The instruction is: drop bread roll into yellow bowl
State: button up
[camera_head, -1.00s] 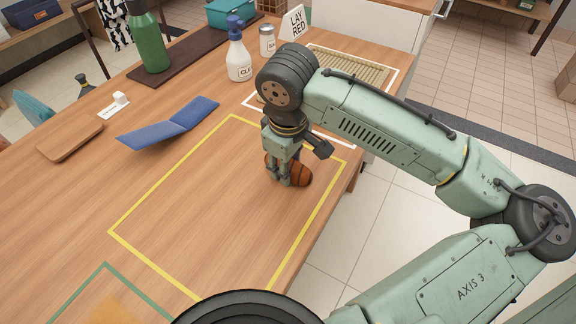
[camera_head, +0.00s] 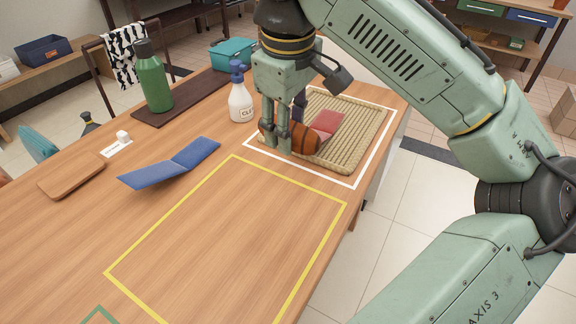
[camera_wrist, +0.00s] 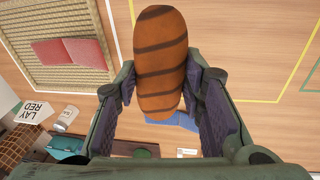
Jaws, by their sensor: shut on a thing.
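My gripper (camera_head: 277,138) is shut on the bread roll (camera_head: 303,139), a brown oval loaf with dark stripes. In the head view the roll lies across the front left of the woven tray. In the wrist view the roll (camera_wrist: 160,50) sits lengthwise between the two fingers, apart from the tray in the picture, and seems to be held above the table. I see no yellow bowl in either current view; only a yellow taped rectangle (camera_head: 184,211) marks the table.
The woven tray (camera_head: 368,131) holds a red folded thing (camera_head: 326,123) inside a white outline. A pump bottle (camera_head: 240,103), green bottle (camera_head: 153,80), blue folded thing (camera_head: 172,165) and brown board (camera_head: 72,177) stand or lie to the left. The yellow rectangle is empty.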

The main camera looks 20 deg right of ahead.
notch_tip(320, 180, up, 8)
jog(key=shift+r, duration=0.15)
jog(key=shift+p, duration=0.3)
